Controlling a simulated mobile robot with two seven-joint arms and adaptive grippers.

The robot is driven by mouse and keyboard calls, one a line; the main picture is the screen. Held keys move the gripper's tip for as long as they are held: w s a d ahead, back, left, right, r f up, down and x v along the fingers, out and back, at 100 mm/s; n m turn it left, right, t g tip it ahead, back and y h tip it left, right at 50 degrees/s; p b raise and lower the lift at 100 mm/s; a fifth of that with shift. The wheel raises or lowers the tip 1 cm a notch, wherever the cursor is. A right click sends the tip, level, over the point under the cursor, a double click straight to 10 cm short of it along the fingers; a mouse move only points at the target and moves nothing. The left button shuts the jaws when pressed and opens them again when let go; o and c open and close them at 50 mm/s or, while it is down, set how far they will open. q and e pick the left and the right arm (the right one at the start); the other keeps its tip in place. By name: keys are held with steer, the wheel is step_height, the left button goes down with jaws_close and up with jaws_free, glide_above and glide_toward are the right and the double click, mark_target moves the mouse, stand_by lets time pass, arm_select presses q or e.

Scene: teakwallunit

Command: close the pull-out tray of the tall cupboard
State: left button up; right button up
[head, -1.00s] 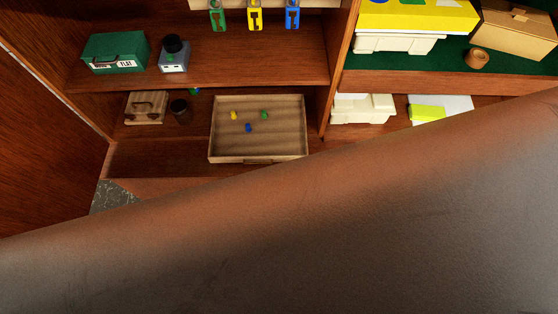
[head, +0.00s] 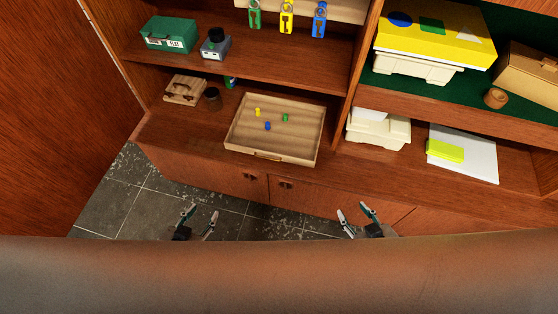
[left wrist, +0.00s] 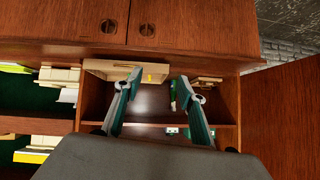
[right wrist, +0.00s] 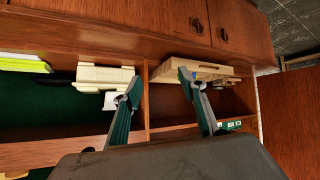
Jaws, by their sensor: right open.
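The pull-out tray (head: 290,157) is a shallow light-wood tray low in the tall cupboard (head: 285,82). It lies forward on the lower level, its front with a small handle (head: 268,156) close to the ledge's edge. Small yellow, blue and green pieces lie in it. My left gripper (head: 200,212) is open and empty, below and in front of the tray, apart from it. My right gripper (head: 354,212) is open and empty, to the right of the tray and in front of the cupboard. The tray also shows in the left wrist view (left wrist: 110,70) and right wrist view (right wrist: 184,72).
A wooden carrier (head: 184,90) and dark cup (head: 212,97) stand left of the tray. A cream bin (head: 378,128) stands right of it beyond an upright divider. Lower doors with round pulls (head: 285,185) are beneath. Tiled floor (head: 115,195) is open at left.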

arm_select(q)
steer(key=shift+w+a+r, duration=0.1)
steer(key=shift+w+a, duration=0.05)
steer(key=shift+a, duration=0.15)
arm_select(e)
steer(key=shift+w+a+r, duration=0.15)
steer(key=shift+a, duration=0.15)
